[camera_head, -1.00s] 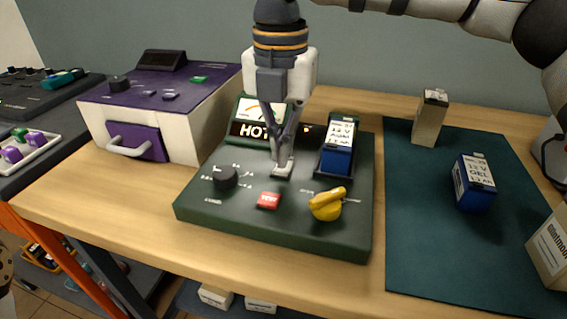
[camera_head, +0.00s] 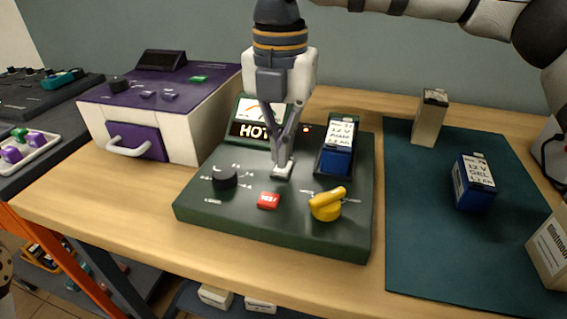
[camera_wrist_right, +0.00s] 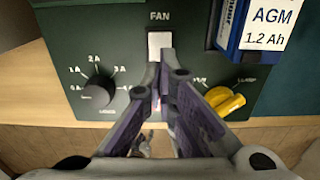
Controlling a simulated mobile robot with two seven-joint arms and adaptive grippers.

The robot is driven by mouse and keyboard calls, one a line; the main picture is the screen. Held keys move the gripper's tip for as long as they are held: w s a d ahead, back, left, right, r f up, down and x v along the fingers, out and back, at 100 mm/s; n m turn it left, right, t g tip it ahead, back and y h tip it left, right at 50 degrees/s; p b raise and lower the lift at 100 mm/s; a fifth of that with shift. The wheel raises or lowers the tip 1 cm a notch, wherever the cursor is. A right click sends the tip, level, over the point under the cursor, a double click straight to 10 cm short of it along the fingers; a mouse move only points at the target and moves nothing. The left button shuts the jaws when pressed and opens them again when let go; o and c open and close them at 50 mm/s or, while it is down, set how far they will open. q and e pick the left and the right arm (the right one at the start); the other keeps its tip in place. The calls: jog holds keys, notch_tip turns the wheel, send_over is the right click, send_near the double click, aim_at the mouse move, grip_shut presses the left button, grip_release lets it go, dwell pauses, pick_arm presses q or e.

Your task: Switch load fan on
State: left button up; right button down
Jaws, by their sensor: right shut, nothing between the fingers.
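The fan switch (camera_wrist_right: 160,44) is a white rocker under the label FAN in the right wrist view. In the head view the switch (camera_head: 282,171) sits mid-panel on the dark green load tester (camera_head: 240,226). My right gripper (camera_head: 280,163) points down at it, shut and empty, its fingertips at the switch and hiding part of it. In the right wrist view the fingertips (camera_wrist_right: 164,66) overlap the switch's lower edge; I cannot tell whether they press it or which way it is tipped. My left gripper is not in view.
The panel has a black dial (camera_head: 225,177), a red button (camera_head: 268,200), a yellow knob (camera_head: 326,205) and a battery in a slot (camera_head: 338,150). A purple-topped box (camera_head: 180,105) stands left. A green mat (camera_head: 430,230) right holds a blue battery (camera_head: 474,184) and a pale one (camera_head: 430,118).

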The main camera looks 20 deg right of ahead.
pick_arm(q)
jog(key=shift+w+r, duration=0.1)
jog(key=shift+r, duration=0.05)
pick_arm(e)
jog(key=shift+f, duration=1.25)
dwell(0.4)
notch_tip(320, 180, up, 3)
jog(key=shift+r+p, duration=0.2)
jog(key=shift+p, duration=0.85)
jog(key=shift+r+p, duration=0.8)
jog(key=shift+r, duration=1.15)
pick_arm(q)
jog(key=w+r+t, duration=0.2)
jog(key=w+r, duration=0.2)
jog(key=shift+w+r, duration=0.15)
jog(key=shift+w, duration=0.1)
pick_arm(e)
jog(key=shift+f, duration=0.15)
